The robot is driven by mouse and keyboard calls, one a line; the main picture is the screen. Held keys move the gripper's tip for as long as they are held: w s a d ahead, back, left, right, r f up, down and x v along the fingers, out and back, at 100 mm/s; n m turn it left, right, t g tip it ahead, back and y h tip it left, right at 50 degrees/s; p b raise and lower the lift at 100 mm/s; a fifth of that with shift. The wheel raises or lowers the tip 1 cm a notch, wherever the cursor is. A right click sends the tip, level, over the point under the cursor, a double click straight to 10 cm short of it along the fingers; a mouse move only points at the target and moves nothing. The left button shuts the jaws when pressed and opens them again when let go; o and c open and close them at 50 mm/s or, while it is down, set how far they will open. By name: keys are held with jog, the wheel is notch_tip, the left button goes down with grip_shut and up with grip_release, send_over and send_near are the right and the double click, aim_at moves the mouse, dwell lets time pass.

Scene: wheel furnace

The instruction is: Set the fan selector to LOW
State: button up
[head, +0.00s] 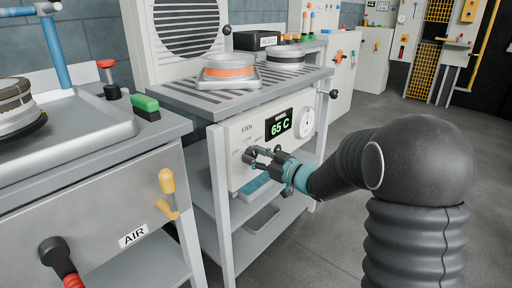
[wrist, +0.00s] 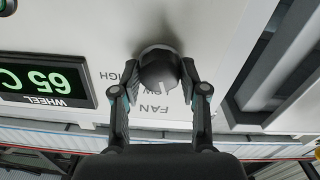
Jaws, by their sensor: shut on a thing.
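The fan selector is a dark round knob (wrist: 158,70) on the white control panel (head: 236,178), under the word FAN. In the head view the knob (head: 249,153) is small and partly covered by the fingers. My gripper (head: 256,157) reaches it from the right and front. In the wrist view, which is upside down, the fingers of my gripper (wrist: 159,75) lie on both sides of the knob and are shut on it. A pale pointer line on the knob faces roughly toward the FAN lettering.
A green display (head: 279,125) reading 65 C and a white dial (head: 305,123) are right of the knob. A slatted top (head: 205,98) with round pieces is above. The bench with an AIR label (head: 133,236) stands left. Grey floor (head: 345,215) is open at right.

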jog(key=shift+m+p, duration=1.45)
jog(key=shift+m, duration=0.45)
jog(key=o, duration=1.1)
jog(key=shift+s+d, duration=0.15)
jog(key=shift+d, duration=0.15)
jog(key=v, duration=1.1)
jog(key=shift+s+d, duration=0.1)
jog(key=shift+s, duration=0.1)
